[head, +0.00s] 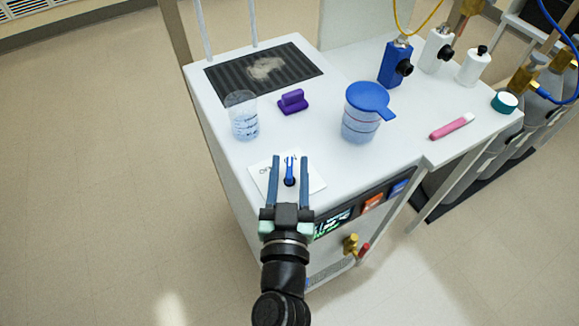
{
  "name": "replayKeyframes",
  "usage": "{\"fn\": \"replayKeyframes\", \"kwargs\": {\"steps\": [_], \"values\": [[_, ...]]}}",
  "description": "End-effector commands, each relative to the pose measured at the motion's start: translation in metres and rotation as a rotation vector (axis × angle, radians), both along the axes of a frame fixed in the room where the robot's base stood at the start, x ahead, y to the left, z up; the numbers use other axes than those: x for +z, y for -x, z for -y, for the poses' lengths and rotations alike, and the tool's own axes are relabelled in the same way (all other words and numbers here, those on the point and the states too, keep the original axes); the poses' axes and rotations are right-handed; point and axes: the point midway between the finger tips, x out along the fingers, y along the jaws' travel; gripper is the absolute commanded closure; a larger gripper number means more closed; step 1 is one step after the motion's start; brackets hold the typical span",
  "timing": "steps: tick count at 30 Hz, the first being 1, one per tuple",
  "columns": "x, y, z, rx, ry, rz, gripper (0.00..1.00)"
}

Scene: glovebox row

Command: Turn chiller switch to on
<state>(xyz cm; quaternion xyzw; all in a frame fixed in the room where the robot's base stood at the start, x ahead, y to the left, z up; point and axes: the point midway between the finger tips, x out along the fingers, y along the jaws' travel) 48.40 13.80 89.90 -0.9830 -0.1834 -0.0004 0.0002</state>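The chiller switch is a small blue lever (289,169) with a dark round base, on a white plate (316,180) set on the front part of the white chiller's top (215,130). The plate has dark lettering near its far edge, partly covered by my gripper; I cannot read it surely. My gripper (289,160) is open, with one blue-grey finger on the left of the lever and one on the right. Gaps show between the lever and both fingers. The lever points toward the far edge of the plate; its exact tilt is hard to tell from above.
A clear beaker (242,117), a purple block (292,101) and a blue-lidded jug (362,115) stand beyond the plate. Valves (352,245) stick out of the chiller's front.

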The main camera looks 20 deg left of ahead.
Motion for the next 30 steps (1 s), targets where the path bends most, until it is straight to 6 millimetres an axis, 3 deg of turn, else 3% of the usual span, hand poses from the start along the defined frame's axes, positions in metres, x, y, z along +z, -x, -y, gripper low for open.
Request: {"fn": "replayKeyframes", "kwargs": {"steps": [8,21,30], "values": [[-0.002,0.008,0.003,0.000,-0.001,-0.001,0.55],[-0.005,0.080,0.030,0.003,0.001,-0.003,0.55],[-0.003,0.114,0.043,0.002,0.000,-0.002,0.55]]}}
